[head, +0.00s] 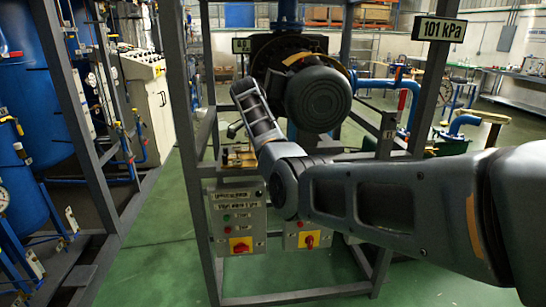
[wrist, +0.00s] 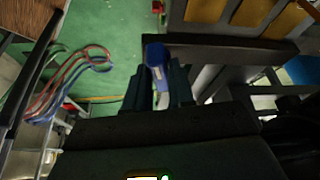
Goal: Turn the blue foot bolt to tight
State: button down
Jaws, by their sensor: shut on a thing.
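In the wrist view, the blue foot bolt (wrist: 156,54) shows as a blue head with a paler blue shaft below it. My gripper (wrist: 160,74) has its two dark fingers on either side of this shaft and is shut on it. The blue head stands out beyond the fingertips. The lower end of the shaft is hard to make out between the fingers. In the head view my arm crosses the picture from the right, and neither my gripper nor the blue bolt can be made out there.
A dark steel frame (head: 200,180) holds a large motor (head: 318,98) and control boxes (head: 238,218). In the wrist view a dark beam (wrist: 225,47) lies right of the bolt. Red and blue hoses (wrist: 75,70) lie on the green floor at left. Green floor (head: 155,240) is clear between the frames.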

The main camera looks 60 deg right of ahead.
jog(key=shift+w+m+g+y+b, duration=0.1)
jog(key=shift+m+g+y+b, duration=0.35)
jog(key=shift+m+b, duration=0.8)
jog(key=shift+m, duration=0.45)
jog(key=c, duration=1)
grip_release()
jog(key=shift+d, duration=0.1)
jog(key=shift+c, duration=0.2)
jog(key=v, duration=0.7)
jog(key=shift+r, duration=0.35)
